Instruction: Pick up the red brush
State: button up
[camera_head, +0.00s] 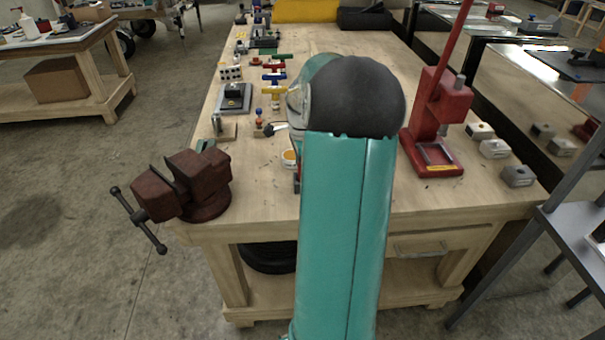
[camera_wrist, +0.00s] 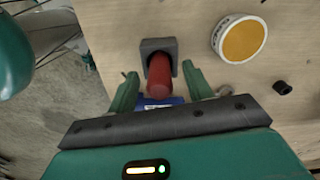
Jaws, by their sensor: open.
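In the wrist view a red rounded cylinder (camera_wrist: 159,76), which looks like the red brush's handle, points toward the camera. Its far end meets a dark grey U-shaped block (camera_wrist: 158,45); no bristles can be made out. My gripper (camera_wrist: 160,70) is open, with one green finger on each side of the red piece. There are gaps between the fingers and the red piece, and I cannot tell their depth along it. In the head view my arm hides the gripper and most of this spot.
A round white tin with orange contents (camera_wrist: 240,39) lies right of the fingers. A blue item (camera_wrist: 160,102) shows below the red piece. On the workbench (camera_head: 275,210), a rust-red vise (camera_head: 190,185) stands at the left front corner and a red press (camera_head: 440,110) at the right.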

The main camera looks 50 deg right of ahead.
jog(key=shift+f, duration=0.85)
jog(key=c, duration=1.1)
